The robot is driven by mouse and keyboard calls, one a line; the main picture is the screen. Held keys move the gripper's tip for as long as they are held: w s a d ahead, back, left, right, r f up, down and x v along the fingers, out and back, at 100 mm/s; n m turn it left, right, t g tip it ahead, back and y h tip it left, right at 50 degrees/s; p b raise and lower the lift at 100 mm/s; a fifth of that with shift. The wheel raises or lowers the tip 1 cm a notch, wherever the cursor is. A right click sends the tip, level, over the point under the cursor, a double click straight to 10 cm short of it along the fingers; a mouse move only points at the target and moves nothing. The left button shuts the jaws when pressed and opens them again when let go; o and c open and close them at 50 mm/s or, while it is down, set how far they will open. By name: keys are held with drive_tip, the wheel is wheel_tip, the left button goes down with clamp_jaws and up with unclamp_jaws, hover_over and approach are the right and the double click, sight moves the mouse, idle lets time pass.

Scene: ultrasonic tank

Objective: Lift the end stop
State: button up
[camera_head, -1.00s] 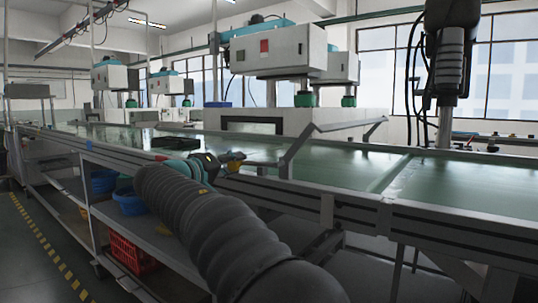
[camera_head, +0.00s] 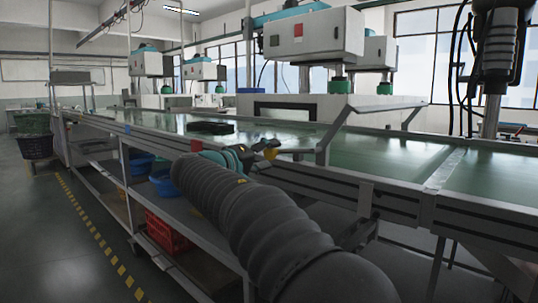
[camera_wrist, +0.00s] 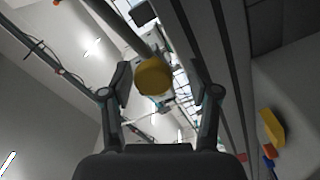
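A yellow round cap, which may be the end stop (camera_wrist: 153,77), sits on a grey bar in the wrist view. It lies between the two fingers of my gripper (camera_wrist: 168,92). The fingers are spread, with a clear gap at the right one; I cannot tell whether the left one touches. In the head view my gripper (camera_head: 260,152) is small and dark at the front edge of the long bench, with a yellow bit (camera_head: 271,153) at its tip. My own ribbed arm hides part of the bench front there.
The long bench (camera_head: 390,205) has a wet green top and a metal front rail. An angled metal guard (camera_head: 335,133) rises just right of my gripper. A black flat object (camera_head: 210,127) lies on the bench. A red crate (camera_head: 167,232) is below. The floor at left is open.

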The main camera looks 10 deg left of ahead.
drive_tip(key=shift+w+d+r, duration=0.1)
drive_tip(key=shift+d+r, duration=0.05)
drive_tip(key=shift+d, duration=0.05)
drive_tip(key=v, duration=1.2)
